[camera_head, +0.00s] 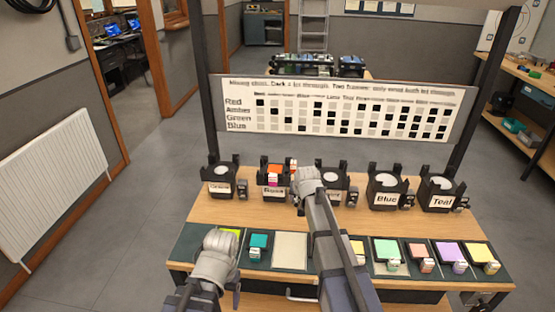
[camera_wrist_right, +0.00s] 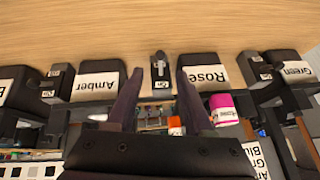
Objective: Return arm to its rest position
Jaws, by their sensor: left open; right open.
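My right arm reaches up over the table in the head view, and its gripper (camera_head: 305,180) is near the Rose and Amber lamps. In the right wrist view the right gripper (camera_wrist_right: 157,100) has its two dark fingers apart, with nothing held between them. My left gripper (camera_head: 220,248) is low over the front left of the table. Its fingers are mostly hidden by its wrist. The Rose lamp (camera_head: 264,191) has an orange and pink filter piece (camera_head: 273,180) at it. A magenta piece (camera_wrist_right: 222,108) shows beside the right finger in the wrist view.
The Green lamp (camera_head: 218,187), Blue lamp (camera_head: 386,197) and Teal lamp (camera_head: 440,200) stand in the back row. Coloured filters, including a teal one (camera_head: 258,244) and a purple one (camera_head: 451,252), lie along the front strip. A chart board (camera_head: 340,105) stands behind.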

